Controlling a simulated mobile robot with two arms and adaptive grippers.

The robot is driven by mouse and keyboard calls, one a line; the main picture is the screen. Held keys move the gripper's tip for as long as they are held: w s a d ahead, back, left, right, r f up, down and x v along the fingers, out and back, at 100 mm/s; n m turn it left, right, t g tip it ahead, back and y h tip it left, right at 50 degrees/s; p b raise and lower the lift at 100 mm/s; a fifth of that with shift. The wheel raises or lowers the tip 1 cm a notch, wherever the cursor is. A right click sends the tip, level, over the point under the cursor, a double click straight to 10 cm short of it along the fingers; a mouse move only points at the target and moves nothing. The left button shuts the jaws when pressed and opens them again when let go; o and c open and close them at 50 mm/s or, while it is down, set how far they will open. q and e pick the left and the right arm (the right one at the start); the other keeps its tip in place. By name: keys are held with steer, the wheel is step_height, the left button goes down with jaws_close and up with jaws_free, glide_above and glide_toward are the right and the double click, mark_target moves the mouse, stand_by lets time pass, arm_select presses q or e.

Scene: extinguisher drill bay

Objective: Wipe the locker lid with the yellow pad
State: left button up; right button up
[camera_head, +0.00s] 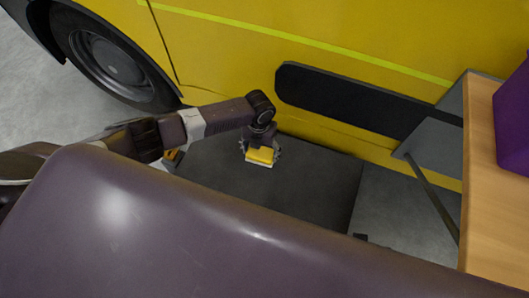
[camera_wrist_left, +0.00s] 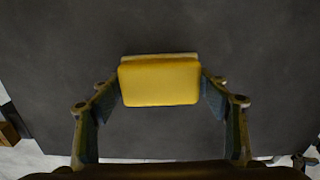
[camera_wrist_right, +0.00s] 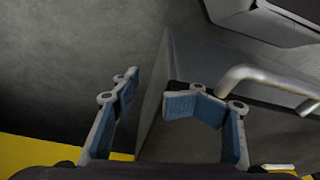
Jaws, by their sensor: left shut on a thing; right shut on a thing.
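The yellow pad (camera_head: 261,156) has a pale backing and is over the dark grey locker lid (camera_head: 300,192), left of the lid's middle in the head view. My left gripper (camera_head: 262,150) is shut on the pad. In the left wrist view the pad (camera_wrist_left: 160,82) sits between the fingertips, its face against the dark lid (camera_wrist_left: 60,50); I cannot tell whether it touches. My right gripper (camera_wrist_right: 160,92) shows only in the right wrist view. Its blue-padded fingers stand either side of a grey panel edge, seemingly the locker lid's (camera_wrist_right: 75,60).
A yellow vehicle (camera_head: 240,60) with a black side strip (camera_head: 350,105) stands behind the lid. A wooden table (camera_head: 485,225) with a purple box (camera_head: 513,120) is at right. A metal bar handle (camera_wrist_right: 265,78) is close to my right gripper. Grey floor shows between lid and table.

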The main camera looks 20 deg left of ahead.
mark_target(250, 149)
arm_select(q)
steer(key=shift+s+a+f, duration=0.1)
steer(key=shift+a+f, duration=0.1)
steer(key=shift+a, duration=2.4)
steer(key=shift+a+r, duration=0.15)
steer(key=shift+a, duration=1.4)
steer(key=shift+w+a, duration=0.2)
steer(key=shift+a, duration=1.45)
arm_select(e)
steer(key=shift+s+d+f+g, duration=0.15)
steer(key=shift+s+d+f, duration=0.05)
steer(key=shift+s+d, duration=0.3)
steer(key=shift+s+d+f+g, duration=0.15)
steer(key=shift+s+d+f, duration=0.05)
steer(key=shift+s+d, duration=0.25)
